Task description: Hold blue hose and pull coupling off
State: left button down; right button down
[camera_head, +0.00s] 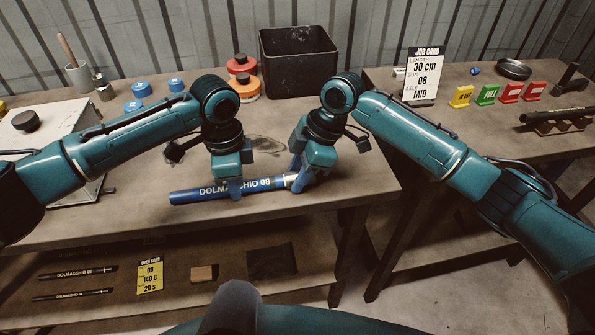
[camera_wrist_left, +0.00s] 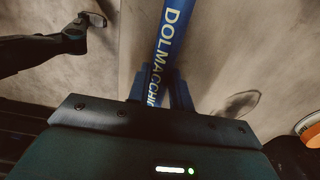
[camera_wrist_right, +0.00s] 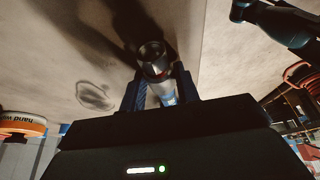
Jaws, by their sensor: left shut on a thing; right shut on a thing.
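The blue hose (camera_head: 199,195), printed DOLMACCHIO 08, lies level at the front of the table. My left gripper (camera_head: 234,190) is shut on its middle; the hose also shows between the fingers in the left wrist view (camera_wrist_left: 168,45). My right gripper (camera_head: 296,183) is shut on the coupling (camera_head: 290,180) at the hose's right end. In the right wrist view the coupling's dark round open end (camera_wrist_right: 152,58) shows between the fingers, with a bit of blue behind it. I cannot tell how far the hose sits inside the coupling.
A black bin (camera_head: 298,62) stands at the back of the table. Orange and red tins (camera_head: 244,85) and blue caps (camera_head: 141,89) stand behind my left arm. A job card (camera_head: 422,76) and coloured tags (camera_head: 486,95) stand on the right table. Shelf below holds black hoses (camera_head: 72,294).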

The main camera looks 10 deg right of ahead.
aim_at(318, 181)
pick_arm(q)
jog(key=shift+w+a, duration=0.15)
jog(key=shift+a, duration=0.2)
pick_arm(e)
jog(key=shift+w+d, duration=0.1)
jog(key=shift+d, duration=0.65)
pick_arm(q)
jog(key=shift+f, duration=0.1)
pick_arm(e)
jog(key=shift+d, duration=0.65)
pick_arm(q)
jog(key=shift+d, duration=0.1)
pick_arm(e)
jog(key=shift+d, duration=0.15)
jog(key=shift+d, duration=0.15)
pick_arm(q)
jog(key=shift+d, duration=0.2)
pick_arm(e)
jog(key=shift+d, duration=1.1)
jog(key=shift+r, duration=2.6)
pick_arm(q)
jog(key=c, duration=1.2)
grip_release()
jog(key=shift+o, duration=0.2)
